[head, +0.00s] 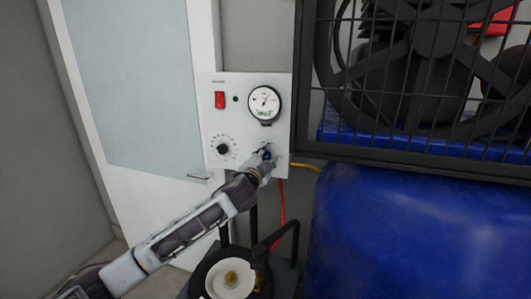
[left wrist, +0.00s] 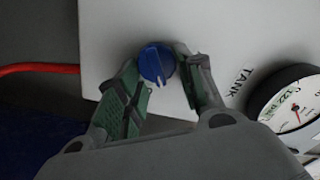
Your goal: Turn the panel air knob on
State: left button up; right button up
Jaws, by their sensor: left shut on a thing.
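A white control panel (head: 213,115) is on the wall in the head view. The blue air knob (left wrist: 157,64) sits on its face, clear in the left wrist view with a line across its cap. In the head view the knob (head: 266,155) is small at the panel's lower right, mostly behind my gripper. My left gripper (head: 264,160) is at the knob. In the left wrist view its two green-padded fingers (left wrist: 157,80) are on either side of the knob, shut on it. My right gripper is not in view.
The panel also has a red switch (head: 220,100), a round gauge (head: 264,103) and a black dial (head: 223,149). A black wire cage (head: 412,155) and a blue tank (head: 420,230) stand to the right. A red hose (head: 282,205) hangs below the panel.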

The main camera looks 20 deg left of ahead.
pick_arm(q)
jog(key=shift+m+p, duration=0.6)
jog(key=shift+m, duration=0.3)
jog(key=m+p, duration=0.1)
jog(key=m, duration=0.1)
jog(key=shift+d+f+m+p, duration=0.1)
jog(key=shift+m+p, duration=0.2)
jog(key=shift+p, duration=0.1)
jog(key=shift+f+m+p, duration=0.25)
jog(key=shift+m+p, duration=0.35)
jog(key=shift+m, duration=0.4)
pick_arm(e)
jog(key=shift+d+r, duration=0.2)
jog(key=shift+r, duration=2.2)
pick_arm(q)
jog(key=o, duration=0.9)
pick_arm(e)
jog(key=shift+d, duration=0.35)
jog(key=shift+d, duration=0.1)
